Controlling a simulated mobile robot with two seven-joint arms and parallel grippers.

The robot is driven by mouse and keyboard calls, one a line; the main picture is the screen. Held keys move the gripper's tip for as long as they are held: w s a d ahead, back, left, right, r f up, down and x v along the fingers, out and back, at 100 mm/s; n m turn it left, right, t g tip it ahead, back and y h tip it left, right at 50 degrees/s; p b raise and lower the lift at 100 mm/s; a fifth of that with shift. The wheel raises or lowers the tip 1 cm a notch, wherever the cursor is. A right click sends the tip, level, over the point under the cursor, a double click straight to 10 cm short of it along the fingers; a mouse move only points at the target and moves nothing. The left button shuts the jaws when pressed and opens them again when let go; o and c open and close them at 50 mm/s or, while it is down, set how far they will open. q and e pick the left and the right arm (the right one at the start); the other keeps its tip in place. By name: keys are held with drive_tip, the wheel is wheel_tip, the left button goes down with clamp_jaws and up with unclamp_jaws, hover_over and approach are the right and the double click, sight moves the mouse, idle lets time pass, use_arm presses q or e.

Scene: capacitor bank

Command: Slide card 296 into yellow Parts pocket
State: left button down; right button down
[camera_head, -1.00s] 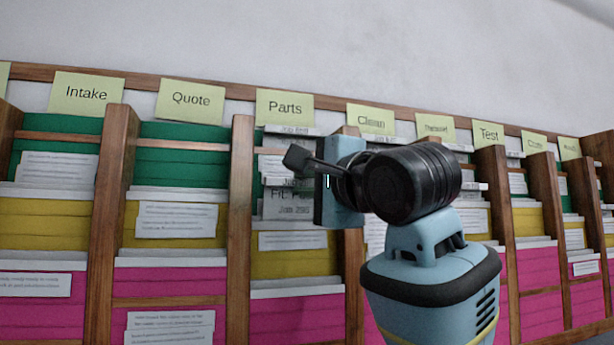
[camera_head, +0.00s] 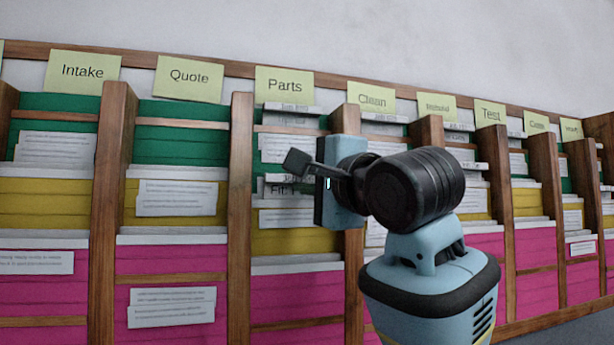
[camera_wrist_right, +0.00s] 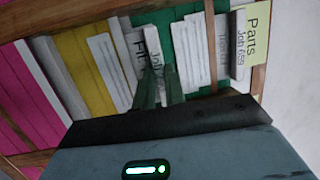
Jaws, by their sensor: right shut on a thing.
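The white card (camera_head: 281,189), with "Fit" readable at its top, stands in the Parts column, and its lower part is hidden behind the white-edged front of the yellow Parts pocket (camera_head: 290,242). Its number cannot be read now. My right gripper (camera_head: 299,163) is shut on the card from the right and partly covers it. In the right wrist view my two fingers (camera_wrist_right: 161,86) reach to the card (camera_wrist_right: 141,48), beside the yellow pocket (camera_wrist_right: 92,85). The Parts label (camera_head: 284,84) is above the column. My left gripper is not in view.
Brown wooden dividers (camera_head: 240,200) flank the column closely. A green pocket (camera_head: 273,150) with a paper is above and a pink pocket (camera_head: 297,295) below. Quote (camera_head: 189,78) and Clean (camera_head: 372,98) columns are on either side. The space in front of the left columns is clear.

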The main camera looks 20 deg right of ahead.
drive_tip(key=c, duration=1.4)
unclamp_jaws()
drive_tip(key=shift+v, duration=3.95)
